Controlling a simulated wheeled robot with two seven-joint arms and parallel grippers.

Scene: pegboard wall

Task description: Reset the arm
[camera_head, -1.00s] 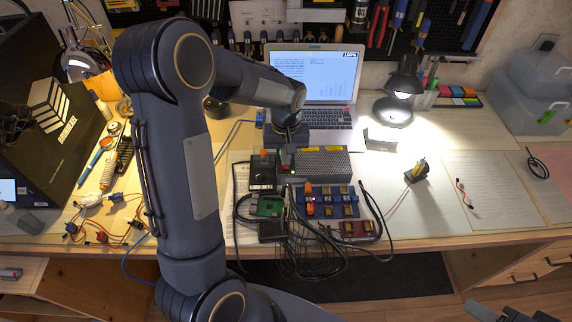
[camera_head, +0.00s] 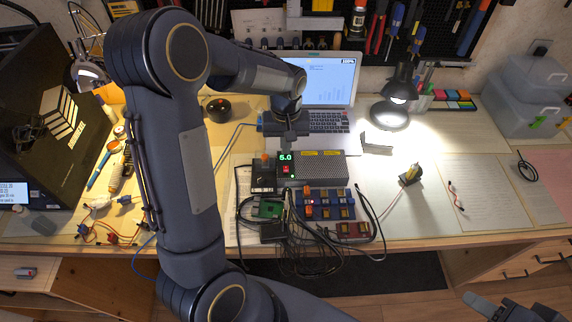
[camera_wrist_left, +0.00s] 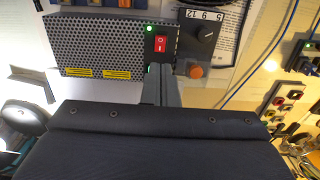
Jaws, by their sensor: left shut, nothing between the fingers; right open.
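My left gripper (camera_head: 287,143) is shut and empty, hanging just above and behind the grey power supply (camera_head: 322,168). In the left wrist view its closed fingers (camera_wrist_left: 162,84) point at the panel just below the red rocker switch (camera_wrist_left: 160,44); I cannot tell whether they touch it. A green light (camera_wrist_left: 149,29) glows beside the switch. In the head view the green display (camera_head: 286,157) reads 5.0. My left arm spans the left half of the head view. My right gripper (camera_head: 487,302) is open at the bottom right edge, away from the bench.
A laptop (camera_head: 322,120) stands behind the power supply. A lit desk lamp (camera_head: 398,92) is to its right. Cables, a green circuit board (camera_head: 266,209) and a blue module board (camera_head: 328,203) lie in front. Papers cover the fairly open right side of the bench.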

